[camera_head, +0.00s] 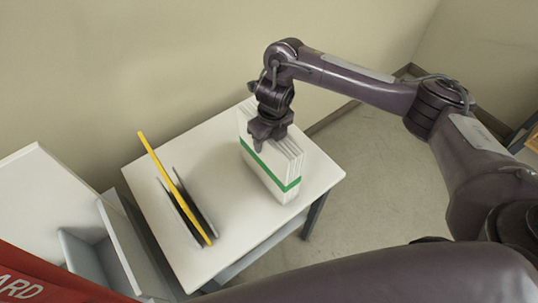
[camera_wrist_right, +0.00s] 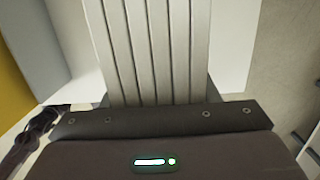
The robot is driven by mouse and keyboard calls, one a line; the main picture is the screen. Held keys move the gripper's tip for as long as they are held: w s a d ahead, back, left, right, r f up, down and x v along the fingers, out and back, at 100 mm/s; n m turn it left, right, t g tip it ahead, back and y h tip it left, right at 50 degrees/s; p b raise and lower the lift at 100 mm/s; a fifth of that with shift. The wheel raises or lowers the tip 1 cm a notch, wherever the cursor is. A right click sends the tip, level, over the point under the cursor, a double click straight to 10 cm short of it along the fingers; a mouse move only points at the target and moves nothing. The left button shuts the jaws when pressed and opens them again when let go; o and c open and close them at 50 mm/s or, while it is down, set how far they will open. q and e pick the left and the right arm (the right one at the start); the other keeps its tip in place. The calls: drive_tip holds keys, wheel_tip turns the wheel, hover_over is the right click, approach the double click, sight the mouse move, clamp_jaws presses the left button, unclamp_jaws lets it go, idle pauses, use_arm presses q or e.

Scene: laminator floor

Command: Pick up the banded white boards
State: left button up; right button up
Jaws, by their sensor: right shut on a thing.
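The banded white boards (camera_head: 273,172) stand upright on edge as one stack on the white table, with a green band around their lower part. My right gripper (camera_head: 268,136) is over the stack from above and is shut on it. In the right wrist view the board edges (camera_wrist_right: 150,50) run away from the gripper (camera_wrist_right: 158,105) as several parallel white strips. The fingertips are partly hidden there. The bottom of the stack appears to be at the table top; I cannot tell whether it touches. My left gripper is not in view.
A yellow board (camera_head: 172,180) leans in a dark rack (camera_head: 190,210) on the left of the white table (camera_head: 215,150). A grey-white bin or cabinet (camera_head: 118,240) stands beside the table at left. A red sign (camera_head: 40,280) is at lower left. Open floor (camera_head: 370,150) lies to the right.

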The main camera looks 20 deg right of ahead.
drive_tip(key=c, duration=0.7)
clamp_jaws()
drive_tip(key=shift+r, duration=0.1)
